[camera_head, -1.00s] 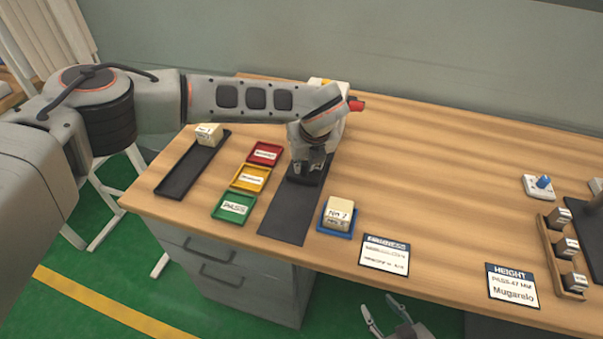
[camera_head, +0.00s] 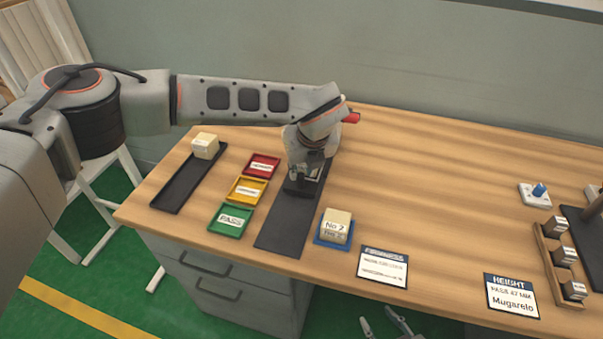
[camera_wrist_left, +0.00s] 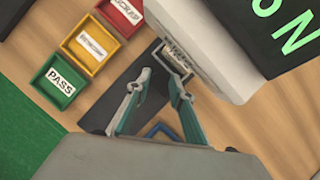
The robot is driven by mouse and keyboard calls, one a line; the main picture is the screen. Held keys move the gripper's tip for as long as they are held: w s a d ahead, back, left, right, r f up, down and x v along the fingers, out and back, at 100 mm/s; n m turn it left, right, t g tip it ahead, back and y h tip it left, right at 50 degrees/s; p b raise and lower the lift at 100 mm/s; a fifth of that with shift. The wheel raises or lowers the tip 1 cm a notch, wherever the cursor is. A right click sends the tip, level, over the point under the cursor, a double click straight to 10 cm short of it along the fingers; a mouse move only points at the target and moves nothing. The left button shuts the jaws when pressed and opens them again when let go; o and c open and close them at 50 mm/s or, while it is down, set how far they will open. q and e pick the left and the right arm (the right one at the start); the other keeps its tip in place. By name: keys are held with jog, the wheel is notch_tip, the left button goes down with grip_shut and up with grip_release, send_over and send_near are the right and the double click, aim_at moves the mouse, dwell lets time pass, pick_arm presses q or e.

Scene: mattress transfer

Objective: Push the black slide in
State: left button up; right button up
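The black slide (camera_head: 291,188) is a small dark piece low at the front of the tester, over a dark mat (camera_head: 286,228). My left gripper (camera_head: 306,178) is right at it and hides part of it. In the left wrist view, a pale block in a thin frame (camera_wrist_left: 173,57) shows at the tester's edge, just beyond the fingertips. The left fingers (camera_wrist_left: 158,80) are apart, with dark mat visible between them. How far the slide sticks out is hard to tell. My right gripper (camera_head: 385,326) is at the bottom edge, partly cut off, fingers apart.
The grey tester (camera_wrist_left: 205,45) stands close beside the left gripper. Red (camera_head: 261,166), yellow (camera_head: 246,190) and green (camera_head: 231,221) trays lie left of the mat. A block (camera_head: 336,225) in a blue tray (camera_head: 330,242) is at right. The middle of the table is clear.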

pick_arm(q)
jog(key=v, duration=0.9)
jog(key=shift+r, duration=0.15)
jog(key=shift+d, duration=0.1)
